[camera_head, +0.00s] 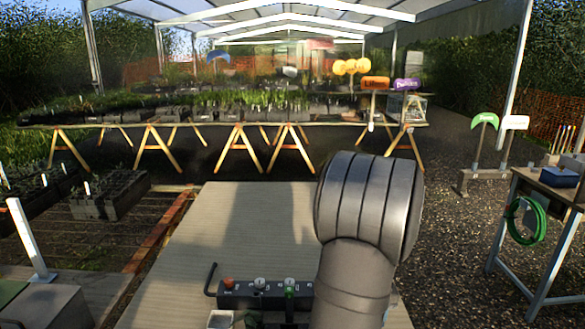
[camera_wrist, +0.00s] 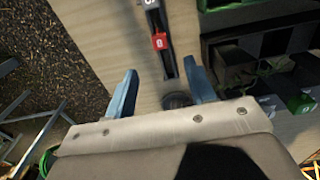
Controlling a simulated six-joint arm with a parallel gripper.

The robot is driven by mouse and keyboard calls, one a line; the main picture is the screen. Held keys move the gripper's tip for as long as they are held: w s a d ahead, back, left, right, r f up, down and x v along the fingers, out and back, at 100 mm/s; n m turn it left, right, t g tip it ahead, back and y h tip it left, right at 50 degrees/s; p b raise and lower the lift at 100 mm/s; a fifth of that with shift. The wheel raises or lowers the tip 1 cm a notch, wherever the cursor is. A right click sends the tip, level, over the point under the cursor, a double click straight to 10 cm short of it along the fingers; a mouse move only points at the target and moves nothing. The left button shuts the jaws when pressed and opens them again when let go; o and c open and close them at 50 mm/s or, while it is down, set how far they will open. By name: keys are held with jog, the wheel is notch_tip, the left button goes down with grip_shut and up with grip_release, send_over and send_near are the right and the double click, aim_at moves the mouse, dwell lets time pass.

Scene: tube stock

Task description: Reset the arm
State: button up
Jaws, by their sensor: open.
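My gripper (camera_wrist: 159,69) shows in the wrist view with its two blue fingers spread apart. It is open, and nothing is clamped between the fingers. Beyond the gap, a narrow dark strip with a red block (camera_wrist: 159,41) lies along the wooden surface. A dark round thing (camera_wrist: 177,99) sits low between the fingers; I cannot tell what it is or how far away. In the head view my arm rises over the right part of the wooden table (camera_head: 240,215), and the gripper itself is hidden.
A dark rack (camera_head: 262,293) with orange, white and green tops stands at the table's front. A bent black handle (camera_head: 209,280) is at its left, and a small whitish container (camera_head: 221,319) is in front. A side bench (camera_head: 540,190) with a green hose stands right. The table's middle is clear.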

notch_tip(320, 180, down, 12)
jog(key=shift+f, duration=0.15)
jog(key=shift+w+d+r, duration=0.1)
jog(key=shift+w+r, duration=0.05)
jog(key=shift+r, duration=0.05)
notch_tip(320, 180, up, 4)
jog(key=shift+r, duration=0.25)
jog(key=w+a+r+n, duration=0.1)
jog(key=w+a+r, duration=0.4)
jog(key=a+r, duration=0.1)
jog(key=shift+a+r, duration=0.35)
jog(key=shift+a, duration=0.25)
jog(key=shift+d, duration=0.1)
